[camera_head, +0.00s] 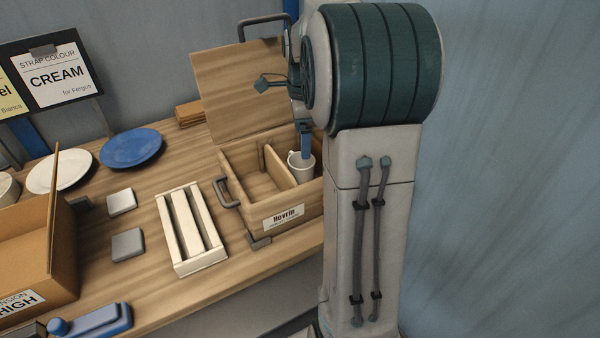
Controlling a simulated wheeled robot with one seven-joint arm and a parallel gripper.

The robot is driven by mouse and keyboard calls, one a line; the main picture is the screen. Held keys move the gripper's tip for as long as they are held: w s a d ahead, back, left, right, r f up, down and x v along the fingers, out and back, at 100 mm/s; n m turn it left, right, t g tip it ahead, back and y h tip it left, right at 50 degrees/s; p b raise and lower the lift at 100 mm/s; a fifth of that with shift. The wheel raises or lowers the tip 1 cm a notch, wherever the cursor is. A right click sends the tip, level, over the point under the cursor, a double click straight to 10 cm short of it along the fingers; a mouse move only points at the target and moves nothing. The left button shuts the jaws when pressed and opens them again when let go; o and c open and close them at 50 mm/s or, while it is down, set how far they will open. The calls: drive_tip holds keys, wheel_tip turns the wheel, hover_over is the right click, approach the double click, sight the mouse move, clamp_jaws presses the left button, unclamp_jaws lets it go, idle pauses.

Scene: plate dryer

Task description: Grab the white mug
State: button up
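The white mug (294,168) stands in the right compartment of an open wooden box (238,202), with its handle towards the left. My gripper (305,152) is above and at the mug. A blue finger points down and overlaps the mug's rim in the picture. I cannot tell whether it is inside the mug, touching it or behind it. My own arm hides most of the gripper and the area right of the mug.
The box has a raised lid (236,88), a divider and a metal handle (226,192). A white slatted rack (190,228) stands left of it. A blue plate (132,148), a white plate (60,173) and a cardboard box (62,250) are farther left.

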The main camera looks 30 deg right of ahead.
drive_tip(key=f, duration=0.7)
drive_tip(key=shift+s+a+f, duration=0.15)
drive_tip(key=shift+s+f, duration=0.05)
drive_tip(key=shift+f, duration=0.15)
drive_tip(key=c, duration=1.2)
